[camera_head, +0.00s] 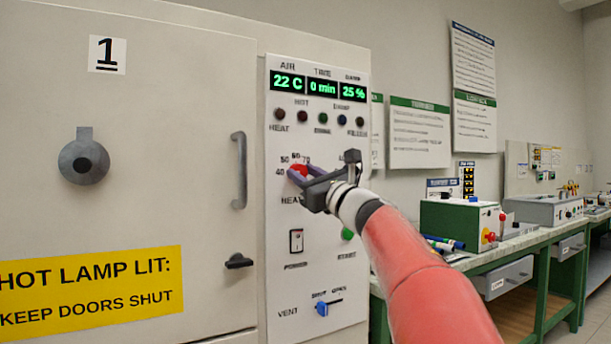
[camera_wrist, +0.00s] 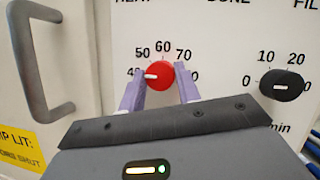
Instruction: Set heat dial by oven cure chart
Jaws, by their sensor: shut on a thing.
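The red heat dial (camera_head: 299,170) is on the control panel of oven 1. My gripper (camera_head: 303,177) is at it and shut on it, one finger on each side. In the wrist view the dial (camera_wrist: 160,75) sits between the purple fingers of my gripper (camera_wrist: 160,84). Its white pointer is turned left, at about the 40 mark. Marks for 50, 60 and 70 show above it. The panel display (camera_head: 318,86) reads 22 C, 0 min and 25 %. No cure chart can be read; several sheets (camera_head: 419,134) on the wall have text too small.
A black minutes dial (camera_wrist: 284,84) is to the right, its pointer near 0. The oven door handle (camera_head: 239,170) juts out at left.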

